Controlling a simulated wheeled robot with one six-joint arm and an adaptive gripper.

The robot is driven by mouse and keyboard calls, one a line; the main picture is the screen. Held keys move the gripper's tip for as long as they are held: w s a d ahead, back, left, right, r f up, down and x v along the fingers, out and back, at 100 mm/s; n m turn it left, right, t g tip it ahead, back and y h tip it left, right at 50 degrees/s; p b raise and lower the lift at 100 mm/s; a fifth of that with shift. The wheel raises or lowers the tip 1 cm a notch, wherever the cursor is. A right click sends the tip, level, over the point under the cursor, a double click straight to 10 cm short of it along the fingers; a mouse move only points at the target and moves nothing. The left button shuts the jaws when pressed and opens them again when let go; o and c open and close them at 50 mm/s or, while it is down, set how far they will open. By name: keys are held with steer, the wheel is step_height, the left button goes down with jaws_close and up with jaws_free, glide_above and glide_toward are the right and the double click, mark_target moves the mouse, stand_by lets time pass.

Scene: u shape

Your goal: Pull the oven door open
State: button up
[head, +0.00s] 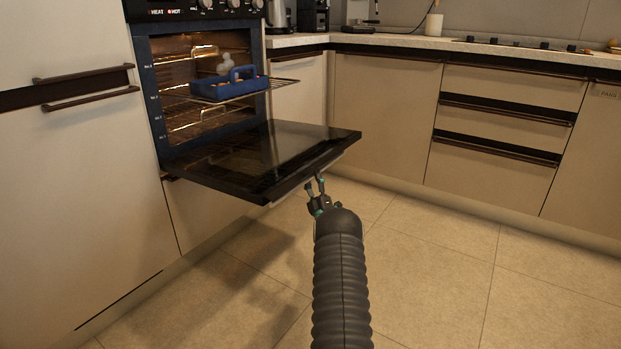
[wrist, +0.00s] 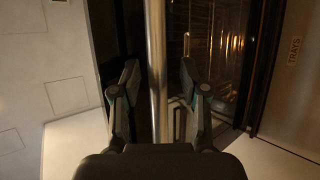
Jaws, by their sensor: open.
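The oven door (head: 285,155) is folded down and stands out nearly level from the oven (head: 148,95), whose lit inside is exposed. My gripper (head: 316,183) is at the door's outer edge, at its right front side in the head view. In the wrist view my gripper (wrist: 158,75) is open, with one finger on each side of a metal bar (wrist: 156,45), which looks like the door handle. The fingers are apart from the bar, with gaps on both sides.
A blue dish (head: 225,86) with food sits on a pulled-out rack (head: 285,82) above the door. Drawers and cabinets (head: 385,110) line the right and back. The tiled floor (head: 430,275) is clear on the right. A cabinet (head: 75,170) stands left of the oven.

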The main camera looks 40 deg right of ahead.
steer(key=v, duration=1.1)
steer(key=shift+a+f, duration=0.15)
